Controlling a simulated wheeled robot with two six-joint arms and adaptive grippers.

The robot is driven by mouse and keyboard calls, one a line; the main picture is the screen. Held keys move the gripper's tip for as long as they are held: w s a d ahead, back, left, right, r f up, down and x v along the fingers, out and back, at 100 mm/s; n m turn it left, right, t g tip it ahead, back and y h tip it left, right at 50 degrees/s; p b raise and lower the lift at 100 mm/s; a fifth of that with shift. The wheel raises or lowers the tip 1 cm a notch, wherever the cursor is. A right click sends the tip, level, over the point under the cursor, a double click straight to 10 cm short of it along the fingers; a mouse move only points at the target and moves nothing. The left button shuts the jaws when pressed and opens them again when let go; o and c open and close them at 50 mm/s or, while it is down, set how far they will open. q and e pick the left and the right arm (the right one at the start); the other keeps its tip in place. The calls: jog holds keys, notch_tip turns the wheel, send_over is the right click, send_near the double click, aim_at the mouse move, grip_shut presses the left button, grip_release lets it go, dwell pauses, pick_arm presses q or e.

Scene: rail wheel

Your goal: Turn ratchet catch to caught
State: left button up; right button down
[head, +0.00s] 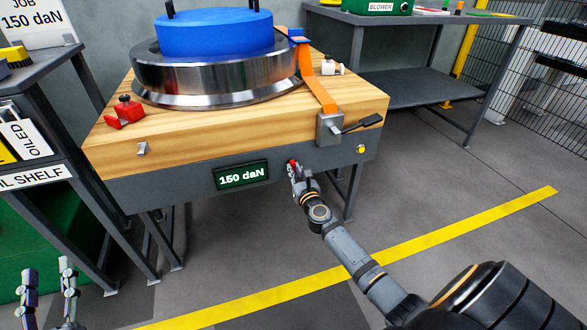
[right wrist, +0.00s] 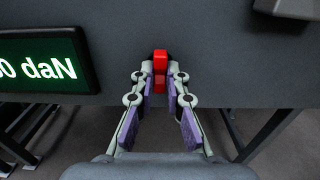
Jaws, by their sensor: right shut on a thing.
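A small red catch (right wrist: 160,62) sits on the grey front face of the bench, just right of the display. In the head view only a bit of its red (head: 292,163) shows past my fingers. My right gripper (right wrist: 160,82) is shut on it, one finger on each side. In the head view my right gripper (head: 293,172) reaches up to the bench front. A grey ratchet (head: 330,128) with a dark-ended handle (head: 368,121) holds an orange strap (head: 317,88) at the bench corner. My left gripper (head: 48,285) is open and empty at the lower left.
A steel rail wheel (head: 215,78) with a blue disc (head: 215,33) lies on the wooden bench top (head: 190,125). The display (head: 241,175) reads 150 daN. A yellow button (head: 361,149) is right of the catch. A shelf (head: 50,110) stands left; floor in front is clear.

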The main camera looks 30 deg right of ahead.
jog(key=shift+r+n+p, duration=0.15)
jog(key=shift+n+p, duration=0.35)
jog(key=shift+n, duration=1.8)
jog(key=shift+n+p, duration=0.6)
jog(key=shift+n, duration=1.4)
jog(key=shift+f+n, duration=0.2)
jog(key=shift+n, duration=0.1)
